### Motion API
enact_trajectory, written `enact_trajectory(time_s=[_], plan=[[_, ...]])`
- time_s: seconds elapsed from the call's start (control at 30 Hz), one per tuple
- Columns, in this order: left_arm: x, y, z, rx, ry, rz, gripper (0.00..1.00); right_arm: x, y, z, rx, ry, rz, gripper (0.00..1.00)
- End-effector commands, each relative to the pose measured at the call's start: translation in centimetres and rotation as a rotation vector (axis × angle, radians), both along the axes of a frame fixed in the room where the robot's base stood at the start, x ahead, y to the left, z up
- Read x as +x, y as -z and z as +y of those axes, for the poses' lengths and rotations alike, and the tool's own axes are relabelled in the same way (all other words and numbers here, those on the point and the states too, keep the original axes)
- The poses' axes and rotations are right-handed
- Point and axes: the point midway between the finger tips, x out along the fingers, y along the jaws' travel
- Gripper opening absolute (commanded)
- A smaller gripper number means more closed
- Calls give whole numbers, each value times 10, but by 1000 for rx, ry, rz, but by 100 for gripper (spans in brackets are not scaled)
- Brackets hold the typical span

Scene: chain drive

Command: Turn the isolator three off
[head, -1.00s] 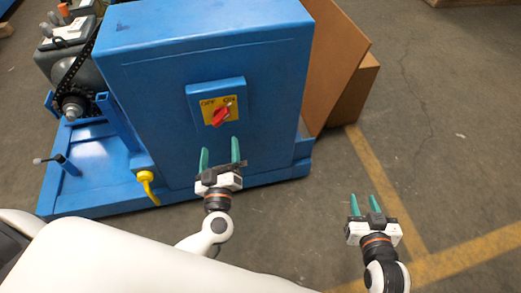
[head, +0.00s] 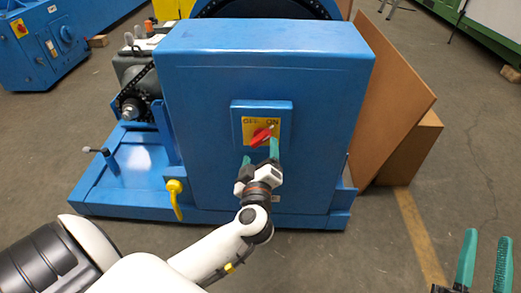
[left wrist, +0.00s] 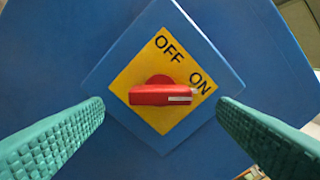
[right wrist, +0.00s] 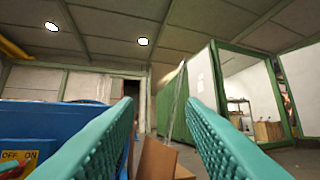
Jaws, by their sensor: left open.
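The isolator is a red rotary knob (head: 261,137) on a yellow OFF/ON plate, on a blue backing on the front of the blue cabinet (head: 320,100). No number is readable. In the left wrist view the knob (left wrist: 160,94) has its white mark toward the ON side. My left gripper (head: 261,152) is open in front of the knob, its fingers (left wrist: 160,110) either side of it and apart from it. My right gripper (head: 484,262) is open and empty at the lower right. The right wrist view also shows part of the isolator plate (right wrist: 16,157).
A yellow hook-like part (head: 175,198) hangs on the cabinet's lower left. A lever (head: 104,155) and chain drive stand left. Brown boards (head: 392,100) lean at the right. Another blue machine with a red switch (head: 19,28) stands far left.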

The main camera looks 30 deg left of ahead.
Motion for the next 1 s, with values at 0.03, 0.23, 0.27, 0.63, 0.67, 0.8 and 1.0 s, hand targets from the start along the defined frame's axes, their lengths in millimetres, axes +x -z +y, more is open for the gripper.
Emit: enact_trajectory(time_s=[0.03,0.23,0.27,0.63,0.67,0.8,1.0], plan=[[7,1,4,2,-1,-3,81,-4,-4,0,15,-3,-51,36],[23,1,14,2,-1,-1,81,-21,-24,-1,62,-12,-211,36],[24,1,15,1,-1,-1,81,-23,-26,-2,66,-12,-229,36],[30,0,19,0,0,0,81,-30,-34,-3,85,-16,-290,36],[30,0,19,0,0,0,81,-30,-34,-3,85,-16,-289,36],[30,0,19,0,0,0,66,-30,-34,-3,85,-16,-289,36],[30,0,18,0,0,0,36,-30,-34,-3,84,-16,-288,36]])
